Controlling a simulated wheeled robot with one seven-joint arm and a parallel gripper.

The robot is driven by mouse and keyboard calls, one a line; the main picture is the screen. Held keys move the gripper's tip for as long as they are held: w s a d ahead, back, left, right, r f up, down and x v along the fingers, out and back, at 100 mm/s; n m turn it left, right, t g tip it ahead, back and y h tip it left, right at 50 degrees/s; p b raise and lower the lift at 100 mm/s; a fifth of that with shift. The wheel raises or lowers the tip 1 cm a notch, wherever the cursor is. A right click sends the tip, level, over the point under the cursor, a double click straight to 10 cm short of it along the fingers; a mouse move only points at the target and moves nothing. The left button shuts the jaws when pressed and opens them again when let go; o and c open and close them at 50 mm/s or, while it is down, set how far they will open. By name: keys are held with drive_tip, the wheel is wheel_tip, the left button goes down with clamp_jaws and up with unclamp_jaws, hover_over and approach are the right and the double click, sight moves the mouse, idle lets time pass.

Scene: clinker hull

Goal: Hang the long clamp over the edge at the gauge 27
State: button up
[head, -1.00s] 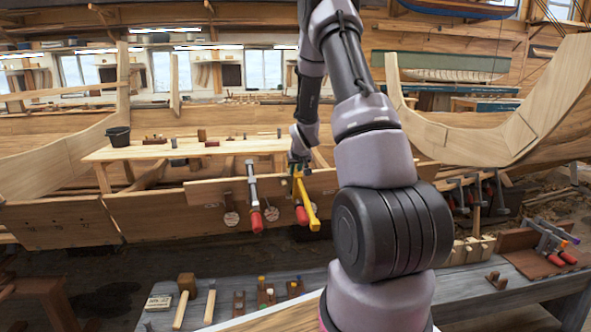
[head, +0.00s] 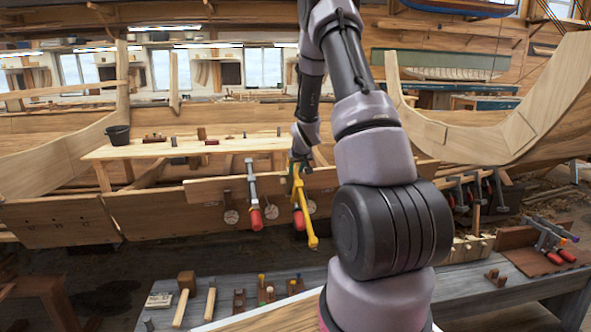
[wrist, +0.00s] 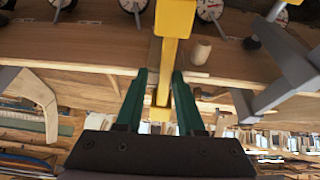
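A long clamp with a yellow bar (head: 304,207) hangs from my gripper (head: 299,166) in front of the upright plank (head: 205,192). A red handle (head: 299,220) shows beside its lower part. In the wrist view, my gripper's green fingers (wrist: 160,78) stand on both sides of the yellow bar (wrist: 172,50) and appear shut on it. Round gauges (head: 231,217) line the plank; others show in the wrist view (wrist: 208,8). Their numbers are too small to read. I cannot tell whether the yellow clamp touches the plank's edge.
A grey clamp with a red handle (head: 254,195) hangs on the plank left of the yellow one; a grey clamp also flanks it in the wrist view (wrist: 285,75). Behind is a bench (head: 130,152) with small tools and a black bucket (head: 118,135). A grey workbench (head: 225,308) stands in front.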

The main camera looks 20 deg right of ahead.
drive_tip(key=shift+a+f, duration=0.25)
drive_tip(key=shift+a, duration=0.1)
drive_tip(key=shift+s+a+r, duration=0.1)
drive_tip(key=shift+s+r, duration=0.05)
drive_tip(key=shift+r, duration=0.1)
drive_tip(key=d+v, duration=0.1)
drive_tip(key=v, duration=0.9)
drive_tip(key=shift+a+r, duration=0.15)
drive_tip(key=shift+r, duration=0.1)
drive_tip(key=shift+s, duration=0.15)
